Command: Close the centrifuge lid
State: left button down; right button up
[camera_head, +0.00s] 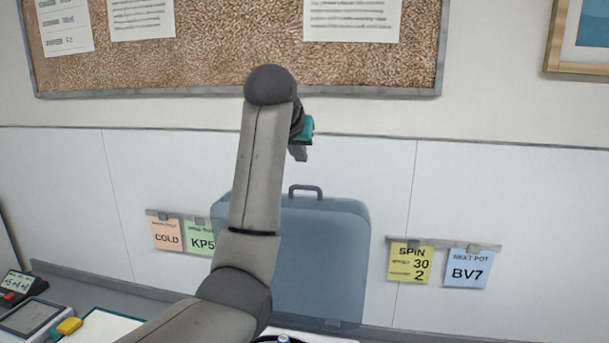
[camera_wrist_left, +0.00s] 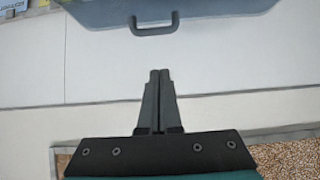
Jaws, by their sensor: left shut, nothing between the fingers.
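The centrifuge lid (camera_head: 325,250) is a blue see-through panel standing raised, nearly upright, in front of the wall. Its dark handle (camera_head: 305,189) is on the top edge. In the left wrist view the lid (camera_wrist_left: 210,8) and handle (camera_wrist_left: 155,27) show at the top. My left gripper (camera_head: 299,153) is above the handle and apart from it, partly hidden by its own arm. Its fingers (camera_wrist_left: 160,72) are shut and empty in the wrist view. Of the centrifuge, only a bit of the dark bowl (camera_head: 262,340) shows at the bottom edge. My right gripper is not in view.
A corkboard (camera_head: 220,70) hangs on the wall behind my arm. Note cards hang on the wall either side of the lid, among them a yellow one (camera_head: 411,263) and an orange one (camera_head: 167,235). A tablet-like device (camera_head: 30,317) lies on the counter at left.

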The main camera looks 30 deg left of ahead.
pick_arm(q)
jog(key=p+x, duration=0.3)
jog(key=x, duration=0.7)
jog(key=shift+s+d+f+p, duration=0.1)
jog(key=shift+s+d+p, duration=0.05)
jog(key=shift+s, duration=0.5)
jog(key=shift+s+d+f+p, duration=0.15)
jog(key=shift+s, duration=0.5)
jog(key=shift+s+d+f+p, duration=0.1)
jog(key=shift+s+d+p, duration=0.1)
jog(key=shift+s, duration=0.45)
